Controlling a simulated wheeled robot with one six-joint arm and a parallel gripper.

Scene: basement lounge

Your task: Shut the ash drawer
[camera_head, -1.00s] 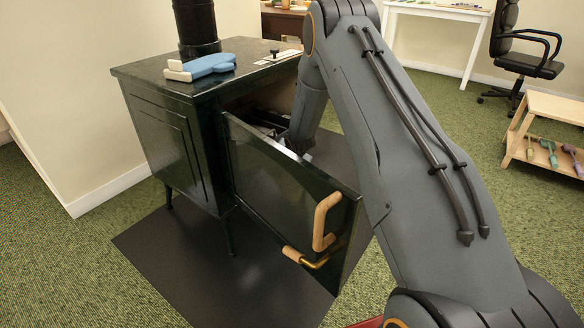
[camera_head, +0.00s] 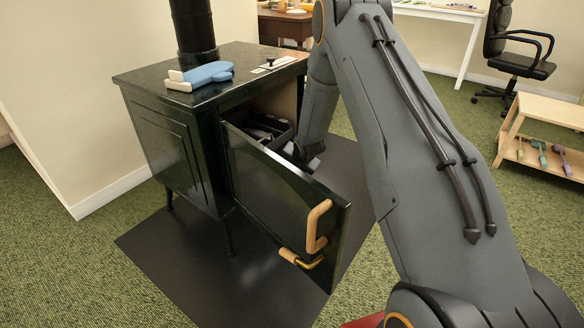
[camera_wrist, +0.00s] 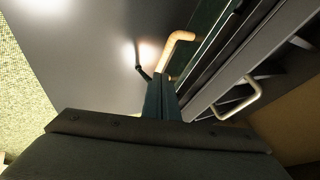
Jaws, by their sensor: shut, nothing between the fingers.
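The dark green stove (camera_head: 165,140) stands at left with its front door (camera_head: 280,190) swung open. The ash drawer (camera_head: 284,133), a dark grey tray, shows behind the door's top edge and appears to stick partly out of the stove; the door hides its lower part. My gripper (camera_head: 310,162) is low behind the door, near the drawer's front end, partly hidden. In the wrist view my shut, empty fingers (camera_wrist: 161,98) point ahead, left of a dark front with a pale bar handle (camera_wrist: 242,102), seemingly the drawer's. I cannot tell whether they touch it.
The door's wooden handle (camera_head: 318,226) and latch (camera_head: 300,259) jut out toward me. A blue-and-cream object (camera_head: 200,76) lies on the stove top. A dark floor plate (camera_head: 220,275) lies beneath. A low wooden rack (camera_head: 540,140) stands at right; green carpet between is clear.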

